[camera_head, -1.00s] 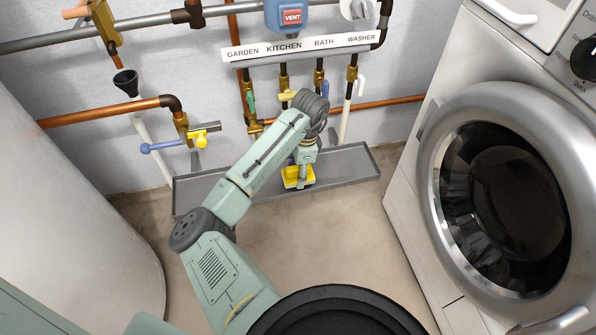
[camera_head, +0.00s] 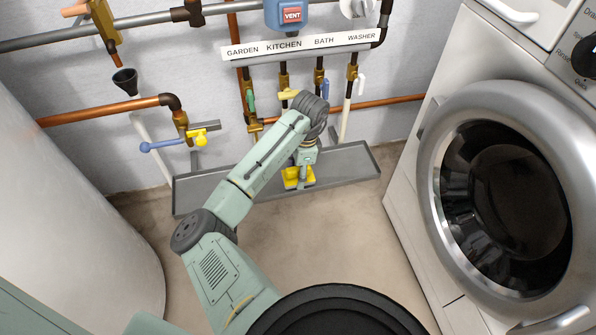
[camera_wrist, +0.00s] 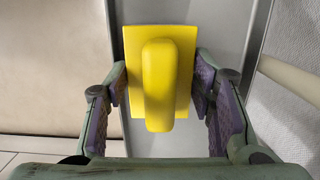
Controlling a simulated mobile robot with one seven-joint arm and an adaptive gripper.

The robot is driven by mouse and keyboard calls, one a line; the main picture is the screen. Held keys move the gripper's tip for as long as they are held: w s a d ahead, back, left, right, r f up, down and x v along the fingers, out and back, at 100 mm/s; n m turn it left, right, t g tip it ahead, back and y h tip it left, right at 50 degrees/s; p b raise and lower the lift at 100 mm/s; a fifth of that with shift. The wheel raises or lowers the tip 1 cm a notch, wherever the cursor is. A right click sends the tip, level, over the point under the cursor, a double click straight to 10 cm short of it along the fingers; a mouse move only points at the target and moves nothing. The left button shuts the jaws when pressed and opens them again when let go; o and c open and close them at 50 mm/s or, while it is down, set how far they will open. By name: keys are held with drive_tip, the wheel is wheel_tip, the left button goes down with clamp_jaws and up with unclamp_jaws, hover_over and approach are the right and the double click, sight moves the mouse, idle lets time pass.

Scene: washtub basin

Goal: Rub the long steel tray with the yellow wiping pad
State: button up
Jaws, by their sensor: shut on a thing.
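The long steel tray (camera_head: 345,165) lies on the floor along the back wall, below the pipes. My gripper (camera_head: 297,178) points down over the middle of the tray, at its front side. It is shut on the yellow wiping pad (camera_head: 292,184). In the wrist view the pad (camera_wrist: 184,98) is a flat yellow block with a raised rounded handle, between the two purple-lined fingers of my gripper (camera_wrist: 162,92). The grey tray surface (camera_wrist: 215,45) shows around the pad. The pad's underside is hidden, so I cannot tell whether it touches the tray.
A white washing machine (camera_head: 425,215) stands to the right. A large pale tank (camera_head: 70,200) stands to the left. Copper pipes with valves (camera_head: 185,130) and a label strip (camera_head: 300,47) are on the wall above the tray. The floor before the tray is clear.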

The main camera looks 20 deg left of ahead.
sight(311, 173)
drive_tip(key=shift+f, duration=0.6)
drive_tip(key=shift+w+d+r+p, duration=0.15)
drive_tip(key=shift+w+d+p, duration=0.25)
drive_tip(key=shift+d, duration=0.25)
drive_tip(key=shift+w+d+r+p, duration=0.1)
drive_tip(key=shift+w+d+p, duration=0.3)
drive_tip(key=shift+d, duration=0.2)
drive_tip(key=shift+w+d+f, duration=0.1)
drive_tip(key=shift+w+d, duration=0.2)
drive_tip(key=shift+d, duration=0.15)
drive_tip(key=shift+p, duration=0.3)
drive_tip(key=shift+a+f, duration=0.1)
drive_tip(key=shift+s+a+p, duration=0.55)
drive_tip(key=shift+s+a, duration=0.05)
drive_tip(key=shift+a, duration=0.2)
drive_tip(key=shift+s+a+p, duration=0.55)
drive_tip(key=shift+a, duration=0.25)
